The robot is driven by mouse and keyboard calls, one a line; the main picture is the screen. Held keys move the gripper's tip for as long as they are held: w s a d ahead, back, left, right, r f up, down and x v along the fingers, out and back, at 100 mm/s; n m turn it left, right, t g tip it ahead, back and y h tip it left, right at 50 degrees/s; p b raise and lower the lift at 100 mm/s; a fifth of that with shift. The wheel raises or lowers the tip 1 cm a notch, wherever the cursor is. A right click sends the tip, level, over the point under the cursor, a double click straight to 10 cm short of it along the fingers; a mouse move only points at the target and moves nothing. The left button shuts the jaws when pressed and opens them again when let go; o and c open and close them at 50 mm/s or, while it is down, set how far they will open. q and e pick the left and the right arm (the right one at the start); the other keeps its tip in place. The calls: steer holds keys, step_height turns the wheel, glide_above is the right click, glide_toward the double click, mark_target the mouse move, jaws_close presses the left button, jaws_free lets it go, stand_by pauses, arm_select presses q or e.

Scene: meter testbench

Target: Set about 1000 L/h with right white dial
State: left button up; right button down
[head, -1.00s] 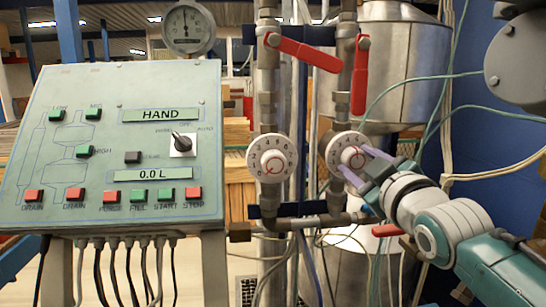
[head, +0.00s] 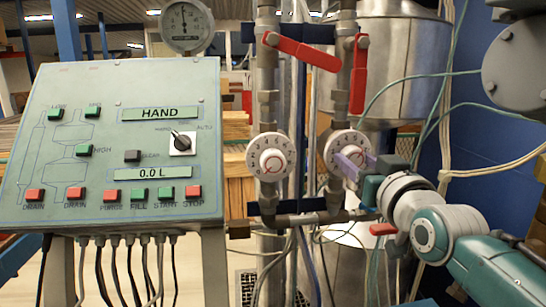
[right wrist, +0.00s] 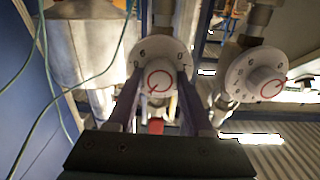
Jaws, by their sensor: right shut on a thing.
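The right white dial (head: 340,148) is on the right vertical pipe. It is round, with black numerals around its rim and a red ring on its centre knob. My right gripper (head: 350,165) is at this dial, its two purple fingers shut on the centre knob from either side. In the right wrist view the dial (right wrist: 160,52) faces me, with a finger at each side of the red-ringed knob (right wrist: 159,82). A red line marks the knob. The fingers cover part of the numerals, and the exact setting cannot be read. My left gripper is not in view.
A similar white dial (head: 270,157) is on the left pipe. Red valve handles (head: 303,51) are above the dials. The green control panel (head: 110,145) reads HAND and 0.0 L. A round gauge (head: 187,28) stands above it. Loose cables hang around my right arm.

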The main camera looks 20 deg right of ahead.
steer(key=shift+f, duration=0.15)
stand_by(0.4)
steer(key=shift+c, duration=1.5)
jaws_free()
steer(key=v, duration=1)
steer(key=shift+d, duration=0.1)
